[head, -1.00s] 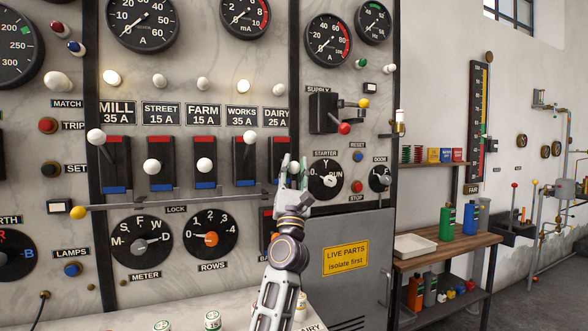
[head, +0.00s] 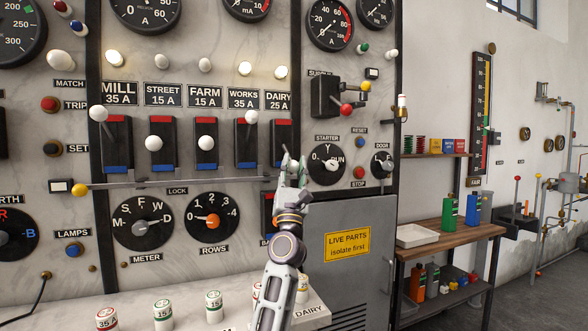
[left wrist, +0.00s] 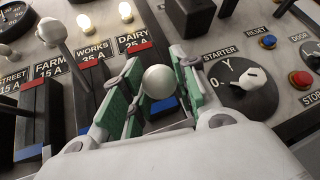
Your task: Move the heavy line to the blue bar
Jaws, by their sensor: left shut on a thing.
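My left gripper (head: 288,165) is at the DAIRY switch (head: 281,133), the rightmost of the row. In the left wrist view its green-padded fingers (left wrist: 158,95) are shut on the white knob (left wrist: 159,82) of that lever, in front of the switch's blue bar (left wrist: 163,104). My right gripper is out of view.
A horizontal lock rod (head: 180,184) runs under the switches, with a yellow knob (head: 80,189) at its left end. The starter dial (head: 326,164) is close right of my gripper. Labelled canisters (head: 214,306) stand on the ledge below.

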